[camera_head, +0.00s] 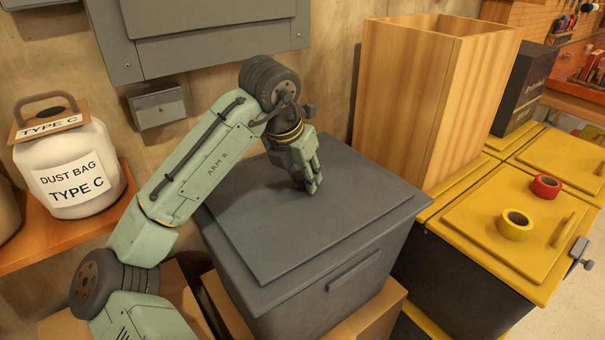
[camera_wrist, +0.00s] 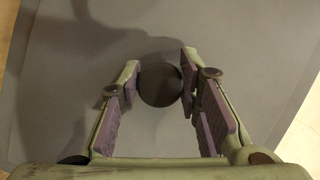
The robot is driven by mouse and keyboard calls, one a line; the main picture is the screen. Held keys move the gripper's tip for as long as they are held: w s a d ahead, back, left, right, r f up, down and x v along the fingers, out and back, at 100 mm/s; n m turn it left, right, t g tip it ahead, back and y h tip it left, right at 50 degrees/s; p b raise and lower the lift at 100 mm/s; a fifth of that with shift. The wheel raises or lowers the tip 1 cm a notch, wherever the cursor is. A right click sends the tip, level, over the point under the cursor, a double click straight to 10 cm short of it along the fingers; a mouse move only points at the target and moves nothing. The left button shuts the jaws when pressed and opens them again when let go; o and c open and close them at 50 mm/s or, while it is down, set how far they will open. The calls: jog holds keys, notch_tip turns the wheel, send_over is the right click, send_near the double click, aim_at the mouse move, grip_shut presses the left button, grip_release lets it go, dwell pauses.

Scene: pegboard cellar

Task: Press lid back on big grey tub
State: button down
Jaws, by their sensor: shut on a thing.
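The big grey tub (camera_head: 306,312) stands in the middle of the head view, with a handle slot on its front side. Its flat grey lid (camera_head: 285,226) with a raised centre panel lies over the top; I cannot tell whether its edge is fully seated. My gripper (camera_head: 312,186) points down at the lid's centre. In the wrist view, my gripper (camera_wrist: 160,76) is shut on a round dark knob (camera_wrist: 161,88) on the lid, one finger on each side.
A tall wooden box (camera_head: 400,100) stands close behind right. Yellow-lidded bins (camera_head: 480,235) with yellow tape (camera_head: 515,226) and red tape (camera_head: 546,186) are at right. A white dust bag jar (camera_head: 75,170) sits on a shelf at left. A grey wall cabinet (camera_head: 210,40) hangs behind.

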jog(key=c, duration=1.1)
grip_release()
jog(key=shift+o, duration=0.5)
jog(key=o, duration=0.4)
jog(key=shift+r+p, duration=3)
jog(key=shift+r, duration=0.55)
